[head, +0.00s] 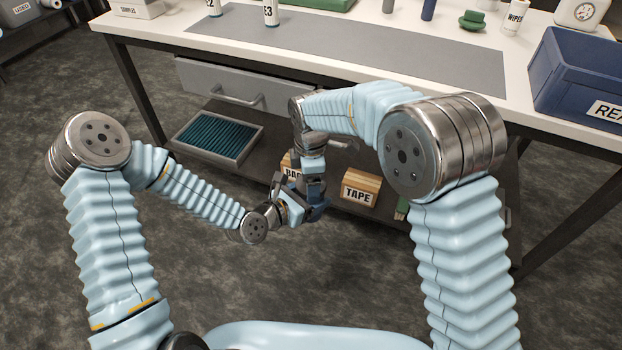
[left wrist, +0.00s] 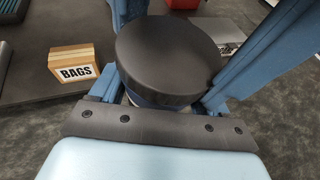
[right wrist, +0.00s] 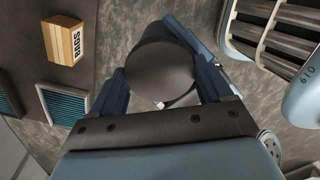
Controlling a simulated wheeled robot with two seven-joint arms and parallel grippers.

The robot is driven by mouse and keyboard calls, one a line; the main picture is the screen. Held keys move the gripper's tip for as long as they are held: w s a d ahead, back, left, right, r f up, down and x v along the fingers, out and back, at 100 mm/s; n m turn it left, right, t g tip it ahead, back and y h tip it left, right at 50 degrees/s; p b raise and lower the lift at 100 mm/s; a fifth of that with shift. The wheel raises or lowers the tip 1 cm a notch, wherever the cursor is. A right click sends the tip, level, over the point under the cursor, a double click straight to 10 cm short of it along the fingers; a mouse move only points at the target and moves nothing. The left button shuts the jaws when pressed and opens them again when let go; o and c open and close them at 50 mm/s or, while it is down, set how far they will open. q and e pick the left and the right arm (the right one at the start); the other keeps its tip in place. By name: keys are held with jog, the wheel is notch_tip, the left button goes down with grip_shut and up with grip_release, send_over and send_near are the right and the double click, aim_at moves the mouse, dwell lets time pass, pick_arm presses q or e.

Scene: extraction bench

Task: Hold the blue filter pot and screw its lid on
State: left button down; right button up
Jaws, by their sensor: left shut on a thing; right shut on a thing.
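The dark round lid (left wrist: 165,55) sits at the top of the blue pot (left wrist: 150,101) in the left wrist view, and only a strip of the pot shows under it. My left gripper (head: 312,208) is shut on the pot, with blue fingers on both sides of it. The right wrist view looks onto the lid (right wrist: 160,68), which lies between the blue fingers of my right gripper (right wrist: 163,85). My right gripper comes from above and is shut on the lid. Whether the threads are engaged cannot be seen. In the head view the grippers mostly hide both parts.
Both grippers are in front of the bench, over the floor. The lower shelf holds a TAPE box (head: 361,188), a BAGS box (left wrist: 75,70) and a teal-lined tray (head: 218,137). A drawer (head: 235,88) is under the benchtop. A blue bin (head: 580,75) stands at the bench's right.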

jog(key=shift+m, duration=0.5)
jog(key=o, duration=1.1)
jog(key=shift+r, duration=0.1)
jog(key=shift+r, duration=2.2)
